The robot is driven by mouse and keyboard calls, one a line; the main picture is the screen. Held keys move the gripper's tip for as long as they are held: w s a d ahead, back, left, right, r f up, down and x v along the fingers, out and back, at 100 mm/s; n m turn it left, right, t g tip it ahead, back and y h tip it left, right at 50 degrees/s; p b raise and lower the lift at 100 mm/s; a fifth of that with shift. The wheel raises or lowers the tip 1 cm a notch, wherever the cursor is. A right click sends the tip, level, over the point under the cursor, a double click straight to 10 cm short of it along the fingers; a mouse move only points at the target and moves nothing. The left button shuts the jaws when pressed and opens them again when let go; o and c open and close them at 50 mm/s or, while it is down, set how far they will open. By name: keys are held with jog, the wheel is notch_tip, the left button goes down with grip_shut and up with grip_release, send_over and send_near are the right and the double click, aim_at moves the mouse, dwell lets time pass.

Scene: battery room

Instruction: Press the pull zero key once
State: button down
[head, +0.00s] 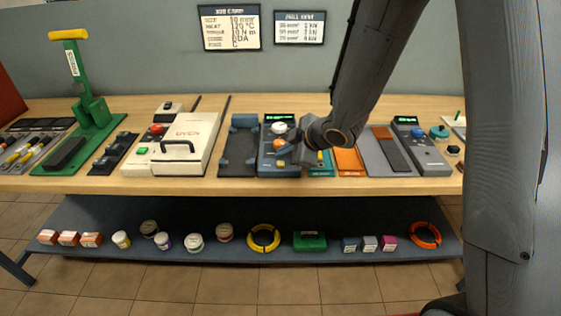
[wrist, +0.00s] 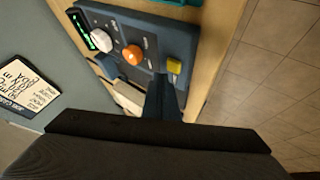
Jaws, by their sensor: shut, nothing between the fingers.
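The blue control unit (head: 267,160) stands on the bench with a green display, a white knob (head: 278,127), an orange knob (head: 280,143) and a small yellow key (head: 281,163). The wrist view shows the same unit with the white knob (wrist: 102,40), the orange knob (wrist: 132,54) and the yellow key (wrist: 174,66). I cannot read which key is marked pull zero. My gripper (head: 291,150) is shut and empty over the right side of this unit. In the wrist view its dark fingers (wrist: 163,98) lie close to the yellow key; contact cannot be told.
A dark cradle (head: 238,150) stands left of the unit, then a cream sealer (head: 187,145) and a green press (head: 92,120). At right are an orange plate (head: 348,162) and another grey unit (head: 420,150) with a blue knob. The shelf below holds jars, boxes and tape rings.

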aim_at(284, 165)
notch_tip(284, 165, up, 5)
jog(key=p, duration=0.5)
dwell(0.3)
dwell(0.6)
jog(key=s+d+m+h+b, duration=0.2)
jog(key=s+d+m+h, duration=0.3)
jog(key=d+m, duration=0.5)
jog(key=s+d+m+g+b, duration=0.1)
jog(key=s+d+m+g, duration=0.1)
jog(key=s, duration=0.6)
jog(key=s+d+m+g+h+b, duration=0.1)
jog(key=s+d+m+g, duration=0.2)
jog(key=s, duration=0.5)
jog(key=shift+s+d+f+m+g, duration=0.25)
jog(key=shift+d+m, duration=0.4)
jog(key=shift+m, duration=0.35)
